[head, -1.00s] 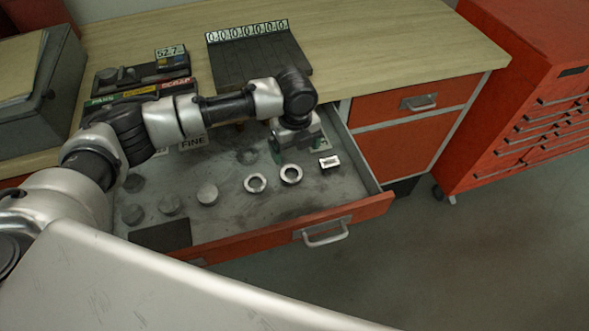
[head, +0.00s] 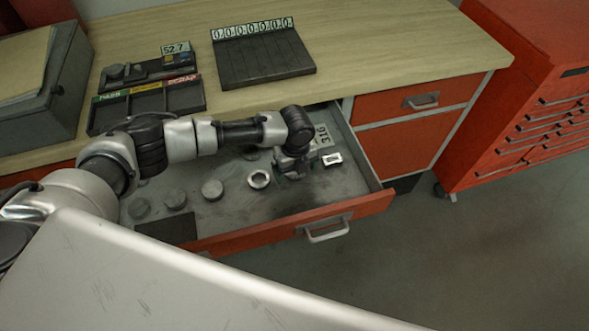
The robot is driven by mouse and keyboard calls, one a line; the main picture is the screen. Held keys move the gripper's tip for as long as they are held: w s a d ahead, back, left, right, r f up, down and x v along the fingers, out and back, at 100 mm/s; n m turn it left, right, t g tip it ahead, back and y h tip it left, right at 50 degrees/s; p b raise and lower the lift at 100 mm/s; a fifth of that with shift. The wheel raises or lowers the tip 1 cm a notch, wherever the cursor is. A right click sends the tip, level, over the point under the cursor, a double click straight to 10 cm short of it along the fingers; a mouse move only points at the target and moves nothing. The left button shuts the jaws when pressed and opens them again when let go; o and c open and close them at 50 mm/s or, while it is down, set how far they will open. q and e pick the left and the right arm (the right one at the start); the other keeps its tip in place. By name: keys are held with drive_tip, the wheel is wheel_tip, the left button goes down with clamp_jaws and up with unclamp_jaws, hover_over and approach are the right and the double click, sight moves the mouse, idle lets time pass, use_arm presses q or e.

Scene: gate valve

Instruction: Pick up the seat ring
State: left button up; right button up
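Inside the open drawer a round grey metal ring (head: 259,179) with a dark hole lies flat, in the head view. It looks like a seat ring, but I cannot tell it from similar ones for sure. My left gripper (head: 291,174) points down into the drawer just right of this ring. A second ring, visible earlier at that spot, is now hidden by the gripper. The fingers are too small and dark to tell whether they are open or hold anything. My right gripper is not in view.
The drawer (head: 290,226) also holds several grey discs (head: 212,190), a small rectangular metal piece (head: 332,158) and a "316" label (head: 322,135). On the bench stand a labelled tray (head: 148,104) and a dark slotted rack (head: 262,58). A red cabinet (head: 530,100) stands at the right.

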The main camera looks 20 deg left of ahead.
use_arm(q)
drive_tip(key=c, duration=1.1)
drive_tip(key=shift+r, duration=0.1)
